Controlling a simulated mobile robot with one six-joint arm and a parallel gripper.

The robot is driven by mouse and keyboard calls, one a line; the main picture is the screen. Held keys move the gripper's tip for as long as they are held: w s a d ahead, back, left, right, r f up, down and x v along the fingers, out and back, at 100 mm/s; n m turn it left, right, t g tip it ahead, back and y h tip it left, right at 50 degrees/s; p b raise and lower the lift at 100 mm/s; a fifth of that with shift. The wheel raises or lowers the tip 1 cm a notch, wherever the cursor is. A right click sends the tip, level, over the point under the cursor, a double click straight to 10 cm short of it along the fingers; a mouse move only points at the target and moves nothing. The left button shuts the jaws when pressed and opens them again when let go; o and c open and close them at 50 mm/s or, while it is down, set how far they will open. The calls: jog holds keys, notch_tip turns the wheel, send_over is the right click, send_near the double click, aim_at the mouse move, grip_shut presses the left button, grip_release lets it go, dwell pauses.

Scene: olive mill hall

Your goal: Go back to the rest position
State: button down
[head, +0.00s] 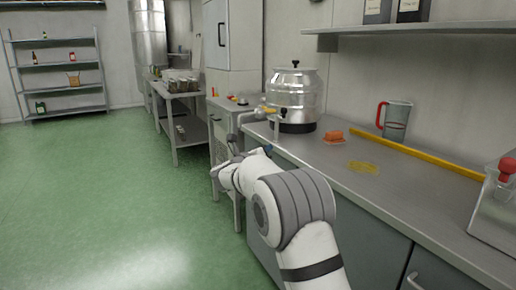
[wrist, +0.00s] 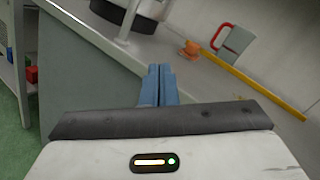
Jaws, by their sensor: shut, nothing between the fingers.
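My gripper (wrist: 160,70) shows in the wrist view with its two blue fingers pressed together and nothing between them. The fingers point toward the front edge of the steel counter (wrist: 85,42). In the head view my arm reaches forward along the left side of the counter (head: 400,190), and its wrist is bent near the counter's far front corner. The fingertips are hard to make out in the head view.
A steel tank (head: 294,92) with a tap stands at the counter's far end. A yellow patch (head: 362,167) marks the counter. The green floor (head: 90,190) at left is clear.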

notch_tip(320, 180, up, 10)
jog(key=s+n+t+y+p, duration=0.2)
jog(key=n+y+p, duration=0.25)
jog(key=n, duration=0.45)
jog(key=s+d+r+n+g+y+p, duration=0.1)
jog(key=s+r+n+g+y+p, duration=0.1)
jog(key=s+r+n+y+p, duration=0.6)
jog(key=s+d+f+n+g+p, duration=0.2)
jog(key=s+n, duration=0.4)
jog(key=s, duration=0.7)
jog(key=s+d+f+n+g+h+p, duration=0.1)
jog(key=s+d+n+g+p, duration=0.4)
jog(key=s, duration=0.8)
jog(key=s+d+f+n+g+h+p, duration=0.1)
jog(key=s+d+f+n+g+p, duration=0.2)
jog(key=s+n, duration=0.6)
jog(key=s+d+g+p, duration=0.1)
jog(key=s+g, duration=0.1)
jog(key=s, duration=0.3)
jog(key=shift+g, duration=0.4)
